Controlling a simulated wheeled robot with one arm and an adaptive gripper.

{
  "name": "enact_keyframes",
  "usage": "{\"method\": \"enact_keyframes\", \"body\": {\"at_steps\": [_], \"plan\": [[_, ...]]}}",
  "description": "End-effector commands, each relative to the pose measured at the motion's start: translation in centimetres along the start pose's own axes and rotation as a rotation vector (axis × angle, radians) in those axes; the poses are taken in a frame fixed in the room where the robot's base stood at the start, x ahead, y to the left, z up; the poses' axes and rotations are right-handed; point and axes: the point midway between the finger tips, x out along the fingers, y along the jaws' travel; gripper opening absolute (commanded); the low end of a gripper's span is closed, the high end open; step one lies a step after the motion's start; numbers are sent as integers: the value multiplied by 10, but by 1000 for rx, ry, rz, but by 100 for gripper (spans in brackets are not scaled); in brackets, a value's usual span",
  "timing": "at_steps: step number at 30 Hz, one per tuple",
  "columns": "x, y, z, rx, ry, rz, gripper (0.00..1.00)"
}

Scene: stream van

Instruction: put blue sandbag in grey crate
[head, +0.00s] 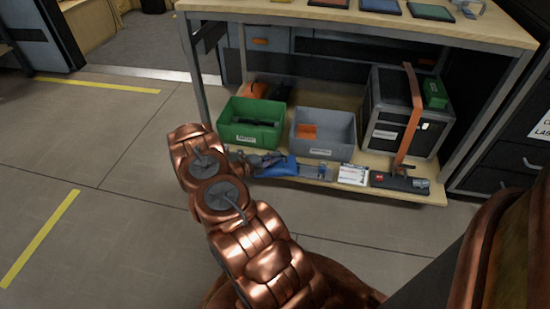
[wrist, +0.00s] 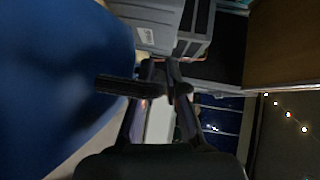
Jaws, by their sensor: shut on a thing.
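The blue sandbag (head: 277,167) shows in the head view at the front edge of the low shelf, just in front of the gap between the green and grey crates. It fills the left side of the wrist view (wrist: 65,80), close to the camera. My gripper (head: 258,161) is shut on the blue sandbag; its dark fingers also show in the wrist view (wrist: 160,85), though the contact itself is not clear. The grey crate (head: 325,151) stands open on the shelf behind and right of the sandbag, with something orange inside.
A green crate (head: 253,140) with dark items stands left of the grey crate. A black case (head: 390,105) with an orange strap stands to its right. A white card (head: 352,174) and a dark tool (head: 400,182) lie along the shelf front. The tabletop (head: 300,14) overhangs the shelf.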

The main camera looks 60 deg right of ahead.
Motion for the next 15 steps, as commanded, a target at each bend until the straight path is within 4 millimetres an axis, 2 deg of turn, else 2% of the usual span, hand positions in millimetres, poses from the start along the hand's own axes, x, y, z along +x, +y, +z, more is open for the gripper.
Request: {"method": "enact_keyframes", "body": {"at_steps": [1,2,3,9,15], "plan": [[0,0,1,1,0,-2,0],[0,1,0,1,0,-1,13],[0,1,0,1,0,-1,17],[0,1,0,0,0,0,37],[0,1,0,0,-1,0,37]]}}
